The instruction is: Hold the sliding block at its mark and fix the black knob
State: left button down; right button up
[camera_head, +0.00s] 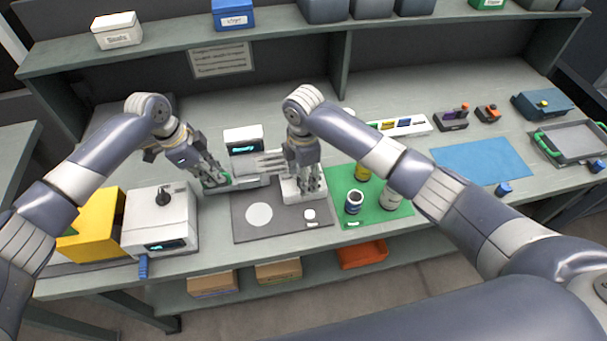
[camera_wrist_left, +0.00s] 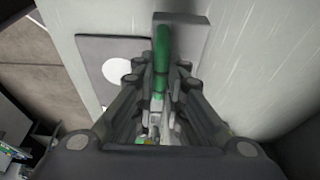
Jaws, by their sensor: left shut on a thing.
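My left gripper (camera_head: 214,182) is shut on a green handle (camera_wrist_left: 161,50) at the left end of the grey gantry device. In the left wrist view the green handle runs between the fingers (camera_wrist_left: 158,105) over a grey plate (camera_wrist_left: 190,20). Grey rails (camera_head: 260,164) run right from there to a pale block (camera_head: 318,196), which may be the sliding block. My right gripper (camera_head: 308,184) points down right over this block and hides much of it. Whether its fingers are closed on anything is unclear. I cannot make out the black knob or the mark on the gantry.
A dark mat (camera_head: 275,232) with a white disc (camera_head: 259,215) lies in front. A green mat (camera_head: 380,212) with several jars is to the right. A white box with a dark lever (camera_head: 163,196) and a yellow bin (camera_head: 95,228) stand left. The blue mat (camera_head: 470,165) is clear.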

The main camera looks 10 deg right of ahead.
jog(key=c, duration=1.1)
jog(key=shift+o, duration=0.2)
jog(key=shift+m, duration=0.3)
jog(key=m, duration=0.3)
jog(key=shift+m, duration=0.3)
jog(key=m, duration=0.4)
jog(key=shift+m, duration=0.3)
jog(key=m, duration=0.4)
jog(key=shift+w+m, duration=0.1)
jog(key=shift+m, duration=2.4)
